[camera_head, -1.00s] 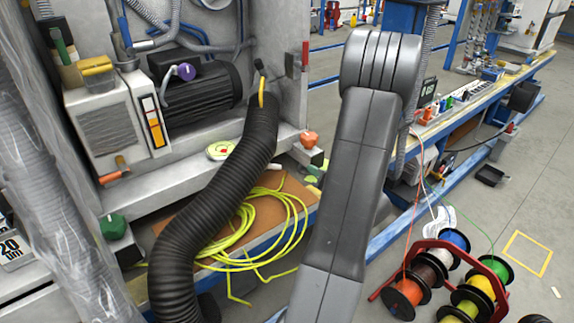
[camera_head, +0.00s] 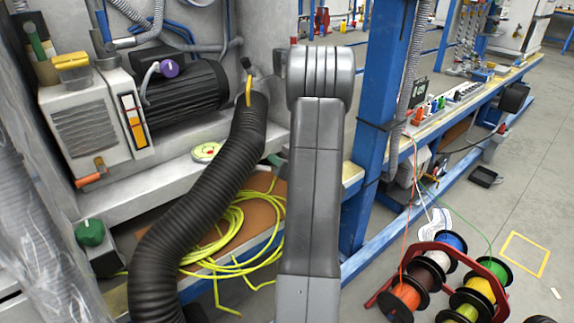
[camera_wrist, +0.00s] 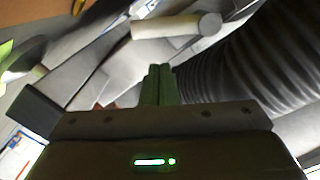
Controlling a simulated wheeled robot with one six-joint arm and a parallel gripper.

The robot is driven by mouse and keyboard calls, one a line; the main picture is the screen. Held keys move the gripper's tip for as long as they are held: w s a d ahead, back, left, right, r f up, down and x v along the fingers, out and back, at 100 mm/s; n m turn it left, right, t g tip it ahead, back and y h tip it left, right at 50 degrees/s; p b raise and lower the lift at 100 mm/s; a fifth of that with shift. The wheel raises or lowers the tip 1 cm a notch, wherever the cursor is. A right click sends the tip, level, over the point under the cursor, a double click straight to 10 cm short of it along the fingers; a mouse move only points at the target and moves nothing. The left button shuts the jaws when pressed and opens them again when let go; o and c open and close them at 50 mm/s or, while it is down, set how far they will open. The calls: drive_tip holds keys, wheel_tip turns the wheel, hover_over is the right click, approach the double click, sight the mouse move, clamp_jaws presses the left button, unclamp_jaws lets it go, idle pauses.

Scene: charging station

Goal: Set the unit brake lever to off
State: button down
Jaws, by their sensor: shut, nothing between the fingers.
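I cannot tell for certain which part is the unit brake lever. In the wrist view, my gripper (camera_wrist: 160,85) is shut and empty, pointing at a grey part with a pale cylindrical handle (camera_wrist: 178,25) beyond the fingertips. A gap or contact between them cannot be made out. In the head view, the gripper is hidden and my grey arm covers the centre. Other controls on the unit are a purple-knobbed lever (camera_head: 168,69), an orange-ended handle (camera_head: 90,180) and a green knob (camera_head: 90,233).
A thick black corrugated hose (camera_head: 205,195) runs beside my arm and also fills the right of the wrist view (camera_wrist: 245,60). Yellow cable (camera_head: 240,225) lies coiled on the shelf. A blue post (camera_head: 378,110) stands right of my arm. Cable reels (camera_head: 445,280) are on the floor.

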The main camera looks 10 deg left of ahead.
drive_tip(key=shift+s+a+f, duration=0.25)
drive_tip(key=shift+a+f, duration=0.3)
drive_tip(key=shift+f, duration=0.35)
drive_tip(key=shift+f+m, duration=0.4)
drive_tip(key=shift+m, duration=0.4)
drive_tip(key=shift+s+a+f+m+p, duration=0.1)
drive_tip(key=shift+f+m+p, duration=0.2)
drive_tip(key=shift+m, duration=0.2)
drive_tip(key=m, duration=0.1)
drive_tip(key=f+m, duration=0.1)
drive_tip(key=shift+s+a+m+p, duration=0.2)
drive_tip(key=shift+s+m+p, duration=0.05)
drive_tip(key=shift+m+p, duration=0.05)
drive_tip(key=shift+f+m, duration=0.2)
drive_tip(key=shift+m, duration=0.1)
drive_tip(key=shift+s+a+f, duration=0.15)
